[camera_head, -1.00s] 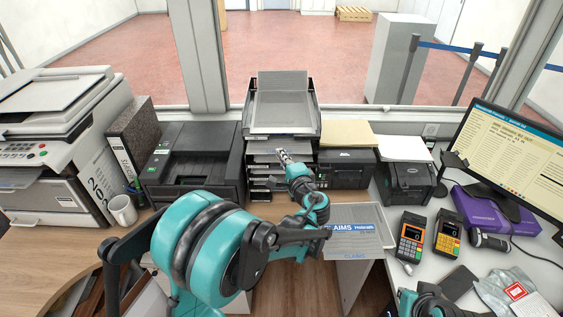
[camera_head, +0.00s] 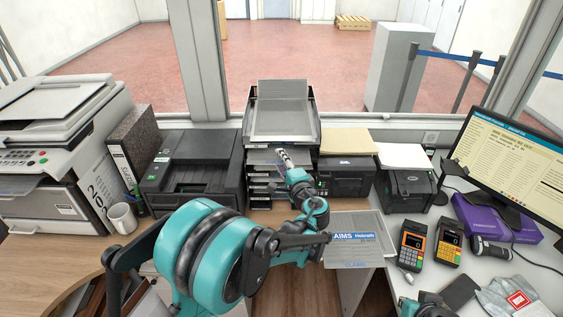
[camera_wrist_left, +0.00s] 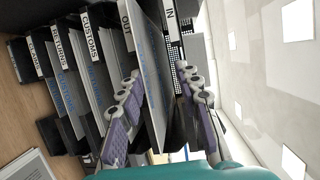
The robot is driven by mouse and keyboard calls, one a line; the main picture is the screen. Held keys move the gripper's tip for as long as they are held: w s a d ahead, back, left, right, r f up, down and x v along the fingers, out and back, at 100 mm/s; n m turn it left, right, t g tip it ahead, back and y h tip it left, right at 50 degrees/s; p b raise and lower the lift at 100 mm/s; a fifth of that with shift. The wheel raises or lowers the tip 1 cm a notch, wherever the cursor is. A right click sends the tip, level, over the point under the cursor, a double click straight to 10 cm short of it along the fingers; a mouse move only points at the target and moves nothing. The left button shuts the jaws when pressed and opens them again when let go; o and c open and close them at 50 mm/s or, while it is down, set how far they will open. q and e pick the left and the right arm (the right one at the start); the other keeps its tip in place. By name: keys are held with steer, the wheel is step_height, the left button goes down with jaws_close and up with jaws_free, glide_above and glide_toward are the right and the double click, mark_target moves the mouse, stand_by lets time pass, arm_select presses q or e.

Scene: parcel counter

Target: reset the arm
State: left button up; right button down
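My left arm reaches in from the left to the stacked letter-tray tower (camera_head: 283,112). Its left gripper (camera_head: 284,157) is at the front of the tower, small in the head view. In the left wrist view my left gripper (camera_wrist_left: 163,112) has its two purple-padded fingers wide apart. They are in front of the OUT and IN shelves, with tower parts and a flat sheet seen between them. I cannot tell whether a finger touches the tower. Part of my right arm shows at the bottom right; its gripper is out of view.
Black printers (camera_head: 195,165) flank the tower, with a white mug (camera_head: 122,218) at left. Two card terminals (camera_head: 411,245), a scanner (camera_head: 490,247) and a monitor (camera_head: 510,165) stand at right.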

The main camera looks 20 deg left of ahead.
arm_select(q)
steer(key=shift+f, duration=0.15)
stand_by(0.6)
steer(key=shift+f+b, duration=0.9)
steer(key=shift+f, duration=0.05)
steer(key=s, duration=0.2)
steer(key=s+d, duration=0.1)
steer(key=s, duration=0.1)
steer(key=shift+s+d, duration=0.15)
stand_by(0.5)
steer(key=shift+c, duration=0.2)
jaws_close()
